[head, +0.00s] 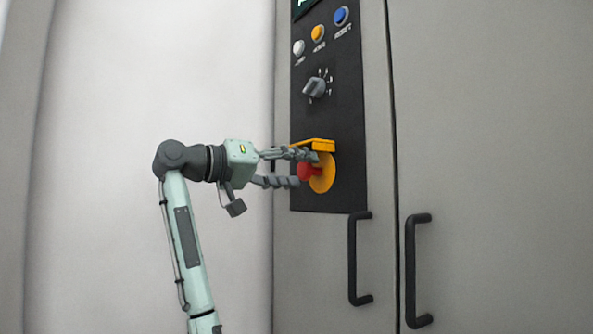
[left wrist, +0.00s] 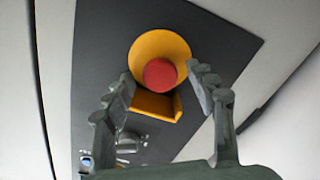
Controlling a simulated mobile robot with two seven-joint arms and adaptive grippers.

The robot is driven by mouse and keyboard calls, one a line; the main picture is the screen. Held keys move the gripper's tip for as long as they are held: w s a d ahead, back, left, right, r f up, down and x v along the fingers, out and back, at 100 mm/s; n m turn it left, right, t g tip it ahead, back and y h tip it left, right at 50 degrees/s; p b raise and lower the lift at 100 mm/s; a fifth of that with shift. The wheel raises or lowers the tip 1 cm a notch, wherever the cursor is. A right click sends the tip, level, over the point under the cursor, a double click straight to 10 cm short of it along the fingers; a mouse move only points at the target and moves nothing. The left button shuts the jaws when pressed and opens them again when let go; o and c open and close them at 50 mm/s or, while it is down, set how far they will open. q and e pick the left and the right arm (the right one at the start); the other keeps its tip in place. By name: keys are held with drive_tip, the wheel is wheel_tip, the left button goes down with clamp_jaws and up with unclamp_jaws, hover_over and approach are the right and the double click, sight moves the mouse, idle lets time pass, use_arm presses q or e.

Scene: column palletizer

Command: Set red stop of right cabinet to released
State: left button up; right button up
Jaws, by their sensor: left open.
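The red stop (head: 305,172) is a round red button on a yellow disc (head: 325,173), low on the black panel of the grey cabinet. A yellow guard (head: 314,144) juts out above it. My left gripper (head: 305,168) is open at the stop, with its fingers on either side of the red button. In the left wrist view the red button (left wrist: 160,74) lies between and just beyond the open fingertips (left wrist: 162,85), with nothing gripped. I cannot tell whether the fingers touch it. My right gripper is not in view.
Above the stop are a rotary knob (head: 315,87) and white (head: 298,48), orange (head: 318,33) and blue (head: 341,16) buttons. Two black door handles (head: 354,260) (head: 411,272) stick out below and right. Left of the cabinet is a plain pale wall (head: 150,80).

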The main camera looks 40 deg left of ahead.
use_arm(q)
drive_tip(key=v, duration=1.2)
drive_tip(key=shift+d, duration=0.1)
